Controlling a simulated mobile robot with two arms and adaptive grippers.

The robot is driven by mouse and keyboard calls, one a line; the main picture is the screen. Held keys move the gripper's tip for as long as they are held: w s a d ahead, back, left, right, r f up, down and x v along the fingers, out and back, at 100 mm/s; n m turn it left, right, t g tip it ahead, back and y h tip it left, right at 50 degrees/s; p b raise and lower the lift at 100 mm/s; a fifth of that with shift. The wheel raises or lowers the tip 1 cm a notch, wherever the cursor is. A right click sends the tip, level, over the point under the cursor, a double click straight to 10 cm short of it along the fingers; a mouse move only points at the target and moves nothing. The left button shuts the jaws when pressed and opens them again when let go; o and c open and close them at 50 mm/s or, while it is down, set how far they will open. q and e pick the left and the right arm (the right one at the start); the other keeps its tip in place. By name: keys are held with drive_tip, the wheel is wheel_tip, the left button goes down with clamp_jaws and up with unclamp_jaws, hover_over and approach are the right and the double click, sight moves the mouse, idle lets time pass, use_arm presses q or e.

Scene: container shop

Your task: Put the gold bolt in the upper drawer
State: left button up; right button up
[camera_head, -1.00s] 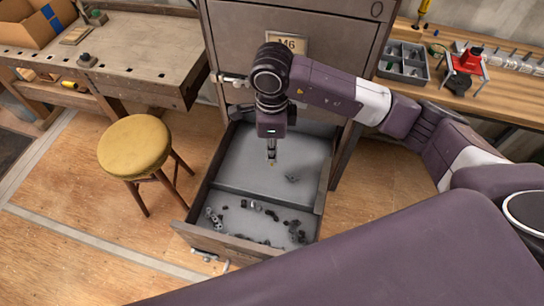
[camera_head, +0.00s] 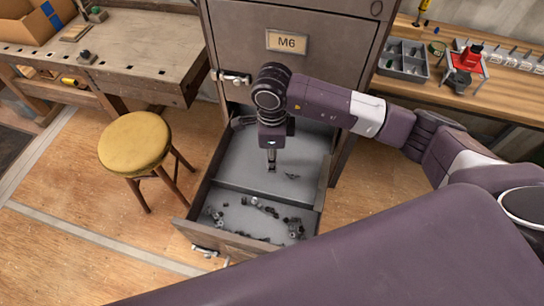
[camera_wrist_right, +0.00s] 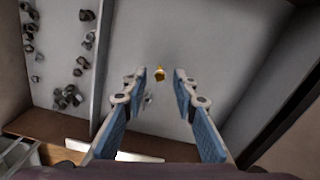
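The gold bolt (camera_wrist_right: 160,72) lies on the grey floor of the rear compartment of the open lower drawer (camera_head: 190,236). It is just beyond and between my right fingertips in the right wrist view. My right gripper (camera_wrist_right: 161,74) is open and empty, with blue-padded fingers apart. In the head view my right gripper (camera_head: 271,168) points down into the rear compartment, and I cannot make out the bolt there. The upper drawer (camera_head: 330,75), labelled M6, is shut above, with a handle (camera_head: 235,79) on its left. My left gripper is not in view.
Several dark nuts (camera_head: 255,201) lie in the front compartment, past a divider (camera_head: 240,192). A small grey piece (camera_head: 291,177) lies near my right gripper. A yellow stool (camera_head: 135,143) stands left of the drawer. Workbenches flank the cabinet; the floor between stool and drawer is clear.

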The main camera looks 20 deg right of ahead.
drive_tip(key=shift+r+p, duration=0.25)
drive_tip(key=shift+p, duration=0.05)
drive_tip(key=shift+w+r+b, duration=0.1)
drive_tip(key=shift+r+b, duration=0.2)
drive_tip(key=shift+r, duration=0.05)
wheel_tip(320, 180, up, 11)
drive_tip(key=b, duration=0.2)
